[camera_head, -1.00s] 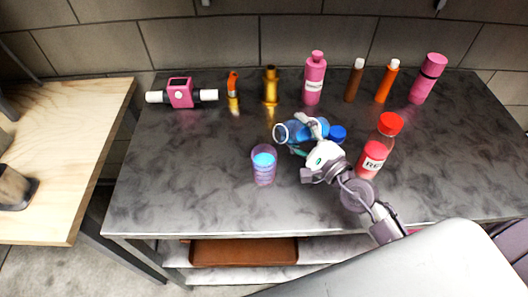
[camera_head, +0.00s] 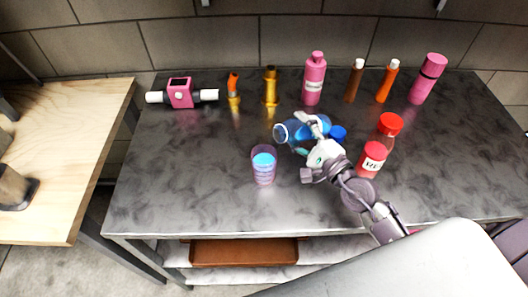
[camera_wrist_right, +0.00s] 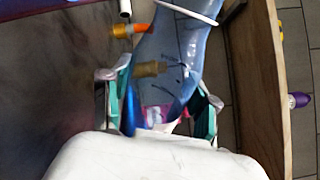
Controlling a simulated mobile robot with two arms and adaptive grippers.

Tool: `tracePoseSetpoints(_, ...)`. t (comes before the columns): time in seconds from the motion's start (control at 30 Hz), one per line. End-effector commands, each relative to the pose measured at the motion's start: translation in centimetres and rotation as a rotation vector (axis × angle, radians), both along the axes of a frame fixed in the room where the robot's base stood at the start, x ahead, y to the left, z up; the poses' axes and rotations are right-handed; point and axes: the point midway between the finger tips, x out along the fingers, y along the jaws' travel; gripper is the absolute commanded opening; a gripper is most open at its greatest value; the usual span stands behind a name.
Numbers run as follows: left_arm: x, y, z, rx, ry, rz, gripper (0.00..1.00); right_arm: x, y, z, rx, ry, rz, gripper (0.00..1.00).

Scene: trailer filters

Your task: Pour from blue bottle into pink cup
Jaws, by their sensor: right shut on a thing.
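The blue bottle (camera_head: 297,130) is transparent and lies nearly level in the air, its clear ringed end (camera_head: 280,133) pointing left. My right gripper (camera_head: 313,138) is shut around its body. In the right wrist view my gripper fingers (camera_wrist_right: 160,98) flank the blue bottle (camera_wrist_right: 178,50). The pink cup (camera_head: 264,174) is translucent and stands upright on the table, holding blue liquid (camera_head: 264,160). The bottle's ringed end is apart from the cup, above and slightly right of it in the head view. No falling stream shows. My left gripper is out of view.
The dark marbled table (camera_head: 190,190) is clear left of the cup. A pink device (camera_head: 181,93), a pink bottle (camera_head: 314,80) and several other bottles line the back. A blue round piece (camera_head: 338,133) shows behind my gripper.

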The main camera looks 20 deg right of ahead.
Motion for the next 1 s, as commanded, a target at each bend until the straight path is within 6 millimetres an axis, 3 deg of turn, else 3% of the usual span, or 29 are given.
tracePoseSetpoints(1.0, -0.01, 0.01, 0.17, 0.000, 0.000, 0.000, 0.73, 0.04, -0.09, 0.61, -0.058, -0.022, 0.000, 0.12)
